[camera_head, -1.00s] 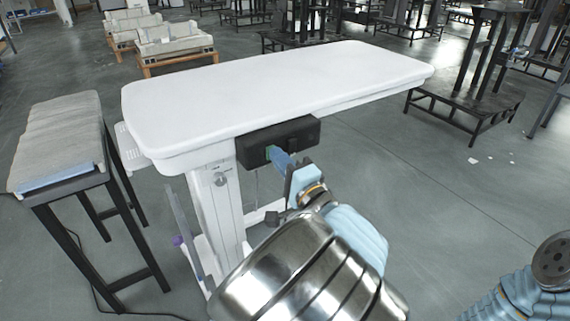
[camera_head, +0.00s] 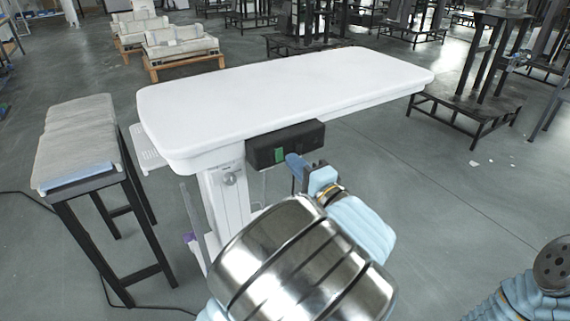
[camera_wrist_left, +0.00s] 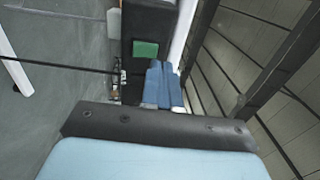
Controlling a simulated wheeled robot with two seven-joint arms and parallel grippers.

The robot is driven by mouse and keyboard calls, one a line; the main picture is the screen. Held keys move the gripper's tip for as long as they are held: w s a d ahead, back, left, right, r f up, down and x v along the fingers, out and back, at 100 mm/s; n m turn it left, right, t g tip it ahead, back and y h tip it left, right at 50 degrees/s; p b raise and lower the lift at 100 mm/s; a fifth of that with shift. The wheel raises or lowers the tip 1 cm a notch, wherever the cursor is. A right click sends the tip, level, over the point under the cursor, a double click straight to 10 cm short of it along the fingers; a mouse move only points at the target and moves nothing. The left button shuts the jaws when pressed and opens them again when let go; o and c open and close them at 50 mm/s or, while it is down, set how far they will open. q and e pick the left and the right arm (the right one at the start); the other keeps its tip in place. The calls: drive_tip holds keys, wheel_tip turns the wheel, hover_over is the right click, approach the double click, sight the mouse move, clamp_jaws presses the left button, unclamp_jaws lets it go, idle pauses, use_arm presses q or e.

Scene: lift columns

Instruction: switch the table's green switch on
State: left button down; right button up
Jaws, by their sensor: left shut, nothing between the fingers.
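The white table (camera_head: 280,97) has a black box (camera_head: 312,135) under its front edge. The green switch (camera_head: 279,155) is on the front face of this box. It also shows in the left wrist view (camera_wrist_left: 145,49) as a green rectangle on the black box. My left gripper (camera_head: 292,160) is shut and empty, with its blue fingertips just right of the green switch. In the left wrist view, the fingers (camera_wrist_left: 160,72) sit just below and to the right of the switch, which is uncovered. I cannot tell whether the switch is on. My right gripper is out of view.
A grey-topped bench (camera_head: 77,145) with black legs stands left of the table. The table's white column (camera_head: 226,196) is left of my left arm. Dark metal stands (camera_head: 465,110) are behind right. The floor right of the table is open.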

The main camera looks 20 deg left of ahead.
use_arm(q)
drive_tip(key=r+v, duration=0.2)
drive_tip(key=v, duration=0.8)
drive_tip(key=s+a+f+m+g+h, duration=0.1)
drive_tip(key=s+a+f+g+h, duration=0.2)
drive_tip(key=f, duration=0.9)
drive_tip(key=a+f+g+h, duration=0.2)
drive_tip(key=a+f+g, duration=0.25)
drive_tip(key=f, duration=0.85)
drive_tip(key=s+d+f+n+g+h, duration=0.1)
drive_tip(key=s+d+f+n+h, duration=0.1)
drive_tip(key=f, duration=0.5)
drive_tip(key=s+d+f+n+g+h, duration=0.1)
drive_tip(key=s+d+f+n+h, duration=0.1)
drive_tip(key=s+f+n+h, duration=0.3)
drive_tip(key=s+d+f+n+g+h, duration=0.1)
drive_tip(key=s+f+n+h, duration=0.2)
drive_tip(key=f+h, duration=0.3)
wheel_tip(320, 180, down, 3)
drive_tip(key=shift+s+d+r+h, duration=0.15)
drive_tip(key=shift+s+d+h, duration=0.25)
drive_tip(key=shift+s, duration=0.2)
drive_tip(key=shift+a, duration=0.1)
